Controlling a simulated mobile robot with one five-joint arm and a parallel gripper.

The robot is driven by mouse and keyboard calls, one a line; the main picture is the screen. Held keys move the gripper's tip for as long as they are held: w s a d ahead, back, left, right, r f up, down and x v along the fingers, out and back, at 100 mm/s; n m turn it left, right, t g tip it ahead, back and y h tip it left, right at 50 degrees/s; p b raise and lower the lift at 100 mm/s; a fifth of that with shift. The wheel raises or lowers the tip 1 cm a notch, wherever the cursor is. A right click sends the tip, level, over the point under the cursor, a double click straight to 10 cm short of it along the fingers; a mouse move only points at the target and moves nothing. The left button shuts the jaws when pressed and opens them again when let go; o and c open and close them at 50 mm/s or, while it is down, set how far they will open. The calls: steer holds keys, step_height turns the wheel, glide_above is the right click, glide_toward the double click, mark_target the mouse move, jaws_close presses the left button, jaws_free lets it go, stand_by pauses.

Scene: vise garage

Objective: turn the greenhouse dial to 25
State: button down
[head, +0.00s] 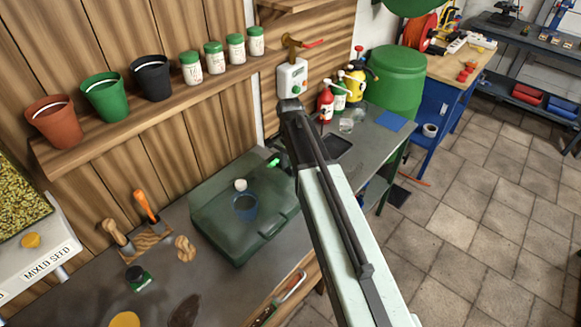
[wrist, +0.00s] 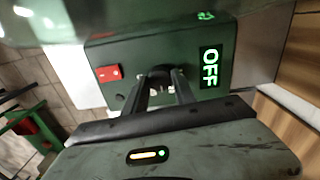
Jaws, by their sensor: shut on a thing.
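The greenhouse dial (wrist: 160,72) is a dark round knob on a green control panel (wrist: 134,58) in the wrist view. My gripper (wrist: 162,80) is shut on the dial, with one finger on each side, and partly covers it. A lit display (wrist: 210,67) right of the dial reads OFF. A red rocker switch (wrist: 108,73) sits left of the dial. In the head view, the greenhouse (head: 222,227) is a translucent green box on the bench. A small green glow (head: 273,162) shows at its back right corner. My arm hides the dial and gripper there.
Pots (head: 104,97) and several green-lidded jars stand on the wall shelf (head: 150,112). Hand tools (head: 147,207) stand left of the greenhouse. Red, white and yellow sprayers (head: 325,102) stand at the back of the bench. Open tiled floor (head: 470,200) lies to the right.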

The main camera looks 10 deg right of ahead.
mark_target(289, 169)
steer(key=m, duration=0.6)
steer(key=shift+w+a, duration=0.1)
steer(key=shift+m, duration=0.4)
stand_by(0.3)
steer(key=c, duration=1)
jaws_free()
steer(key=shift+r, duration=0.1)
steer(key=shift+r+p, duration=0.25)
steer(key=shift+p, duration=0.05)
step_height(289, 169, up, 7)
steer(key=p, duration=0.7)
steer(key=shift+r, duration=0.1)
